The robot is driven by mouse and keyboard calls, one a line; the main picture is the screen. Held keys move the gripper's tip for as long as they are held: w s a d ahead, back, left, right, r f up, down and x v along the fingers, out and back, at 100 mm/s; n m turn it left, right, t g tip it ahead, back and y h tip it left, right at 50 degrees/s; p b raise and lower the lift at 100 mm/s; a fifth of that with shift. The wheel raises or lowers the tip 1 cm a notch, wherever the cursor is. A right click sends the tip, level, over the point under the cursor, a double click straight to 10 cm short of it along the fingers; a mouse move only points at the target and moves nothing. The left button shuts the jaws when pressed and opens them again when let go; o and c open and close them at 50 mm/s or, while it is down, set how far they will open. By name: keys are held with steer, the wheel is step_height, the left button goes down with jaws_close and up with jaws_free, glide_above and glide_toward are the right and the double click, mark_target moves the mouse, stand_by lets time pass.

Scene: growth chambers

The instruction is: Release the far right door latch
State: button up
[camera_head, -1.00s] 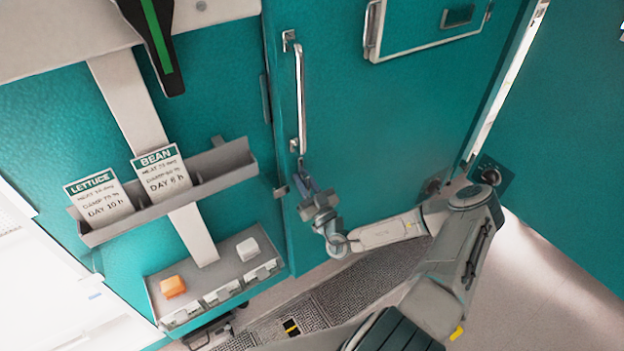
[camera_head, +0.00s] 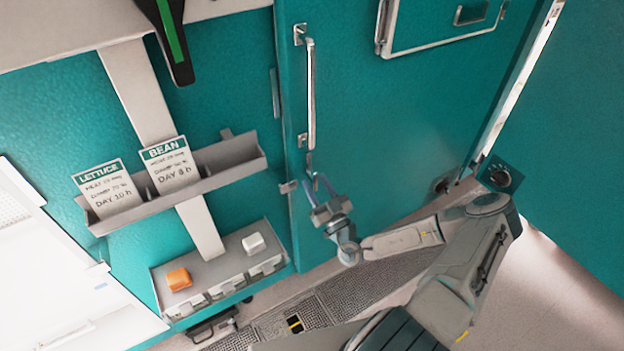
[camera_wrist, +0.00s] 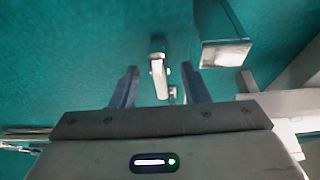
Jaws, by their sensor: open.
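The teal door (camera_head: 400,130) on the right is shut and carries a long upright metal handle (camera_head: 311,95). My gripper (camera_head: 314,172) is at the door face just below the handle's lower end. Its two fingers are apart. In the wrist view, a small silver metal piece (camera_wrist: 159,76) lies between the open fingers (camera_wrist: 160,82), without visible contact on either side. It looks like a latch lever, though I cannot be sure. A larger metal piece (camera_wrist: 226,53) is to its upper right. A small metal fitting (camera_head: 288,187) sits at the door's left edge.
To the left, a grey rack (camera_head: 170,188) holds LETTUCE and BEAN cards. Below it is a box (camera_head: 215,273) with an orange and a white block. A wall with a round dial (camera_head: 501,177) stands to the right, close to my arm. A floor grating (camera_head: 370,290) runs below.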

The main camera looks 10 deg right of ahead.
steer(key=b+v, duration=0.2)
steer(key=v, duration=0.8)
steer(key=shift+s, duration=0.3)
steer(key=shift+f, duration=0.1)
